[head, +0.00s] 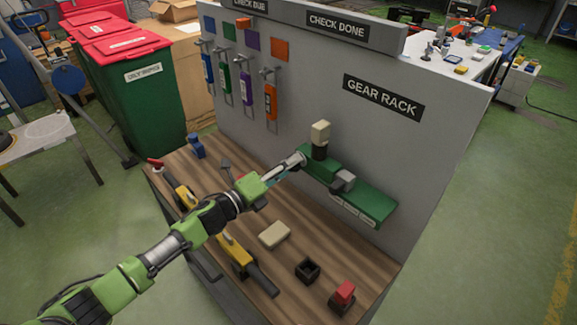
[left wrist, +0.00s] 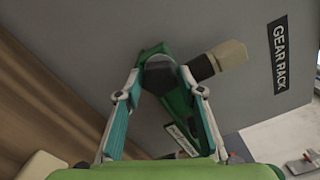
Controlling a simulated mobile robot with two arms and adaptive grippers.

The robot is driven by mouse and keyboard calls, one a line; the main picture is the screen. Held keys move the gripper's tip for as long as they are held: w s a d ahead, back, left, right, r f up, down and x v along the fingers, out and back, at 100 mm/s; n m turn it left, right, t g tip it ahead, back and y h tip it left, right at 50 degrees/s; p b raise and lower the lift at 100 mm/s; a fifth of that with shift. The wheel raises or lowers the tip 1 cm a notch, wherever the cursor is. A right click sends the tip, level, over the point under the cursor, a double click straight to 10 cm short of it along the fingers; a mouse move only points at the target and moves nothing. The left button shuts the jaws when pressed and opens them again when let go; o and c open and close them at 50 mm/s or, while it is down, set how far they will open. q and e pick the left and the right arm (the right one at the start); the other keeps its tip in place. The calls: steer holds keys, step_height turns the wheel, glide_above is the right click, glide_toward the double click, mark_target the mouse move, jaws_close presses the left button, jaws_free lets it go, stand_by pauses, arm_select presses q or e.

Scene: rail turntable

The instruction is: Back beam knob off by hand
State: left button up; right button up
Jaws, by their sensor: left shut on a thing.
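A green device (head: 325,168) sits on the green shelf (head: 372,203) labelled below the gear rack sign. It carries a black cylinder with a cream block (head: 320,132) on top; the cream block also shows in the left wrist view (left wrist: 230,54). My left gripper (head: 300,160) reaches the device's left end. In the left wrist view its fingers (left wrist: 163,86) close on either side of a rounded dark grey knob (left wrist: 160,72). The knob is hidden by the gripper in the head view. My right gripper is not in view.
Coloured tools (head: 225,80) hang on the grey panel, left of the shelf. On the wooden bench lie a tan block (head: 274,235), a black open box (head: 307,271), a red-topped piece (head: 343,296) and yellow-and-black tools (head: 236,254). My left arm spans the bench.

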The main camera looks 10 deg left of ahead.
arm_select(q)
steer(key=shift+n+p, duration=1.55)
steer(key=shift+n, duration=8.85)
steer(key=o, duration=1)
steer(key=shift+o, duration=0.2)
steer(key=v, duration=1.2)
